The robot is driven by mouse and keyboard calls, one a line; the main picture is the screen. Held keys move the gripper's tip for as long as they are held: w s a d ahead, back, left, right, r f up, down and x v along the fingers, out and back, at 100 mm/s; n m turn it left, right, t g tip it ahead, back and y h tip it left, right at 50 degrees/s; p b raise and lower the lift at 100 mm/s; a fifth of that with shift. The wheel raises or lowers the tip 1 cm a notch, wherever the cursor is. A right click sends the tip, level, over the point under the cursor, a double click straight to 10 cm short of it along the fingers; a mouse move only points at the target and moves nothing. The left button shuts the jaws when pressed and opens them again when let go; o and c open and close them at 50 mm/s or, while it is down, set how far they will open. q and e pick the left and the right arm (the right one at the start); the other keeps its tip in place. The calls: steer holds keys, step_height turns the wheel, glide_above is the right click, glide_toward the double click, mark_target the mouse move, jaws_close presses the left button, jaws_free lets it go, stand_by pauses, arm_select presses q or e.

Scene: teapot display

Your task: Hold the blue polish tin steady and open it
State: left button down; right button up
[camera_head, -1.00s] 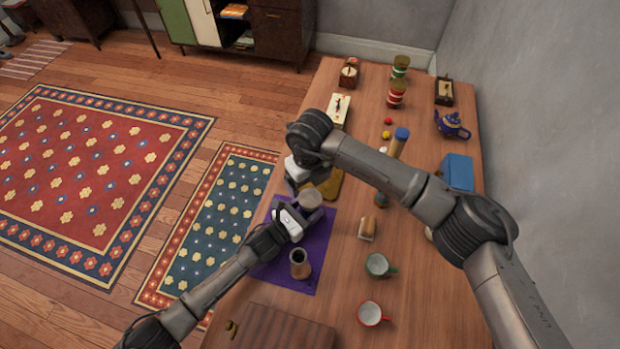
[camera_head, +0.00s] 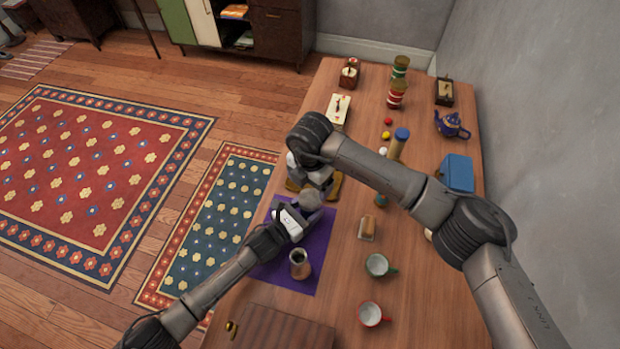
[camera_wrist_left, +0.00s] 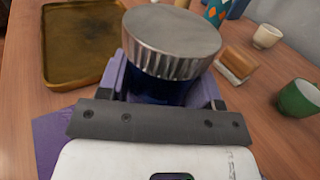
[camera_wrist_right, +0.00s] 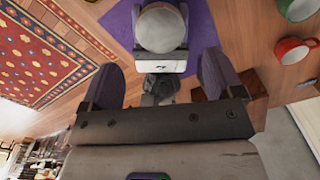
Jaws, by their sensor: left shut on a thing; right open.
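The polish tin (camera_wrist_left: 155,88) has a dark blue body and a silver ribbed lid (camera_wrist_left: 172,38), which is on the tin. It stands upright between the fingers of my left gripper (camera_head: 301,211), which is shut on its body above the purple cloth. My right gripper (camera_wrist_right: 160,80) is open and empty. In the right wrist view the lid (camera_wrist_right: 160,28) lies ahead of the fingers, apart from them. In the head view the right gripper is just behind the tin, and its fingertips are hard to make out.
The purple cloth (camera_head: 318,240) carries a dark-topped brown pot (camera_head: 300,264) close to the left gripper. A yellow-brown tray (camera_wrist_left: 85,45) lies behind the tin.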

mark_target(310, 198)
steer(key=shift+f, duration=3.65)
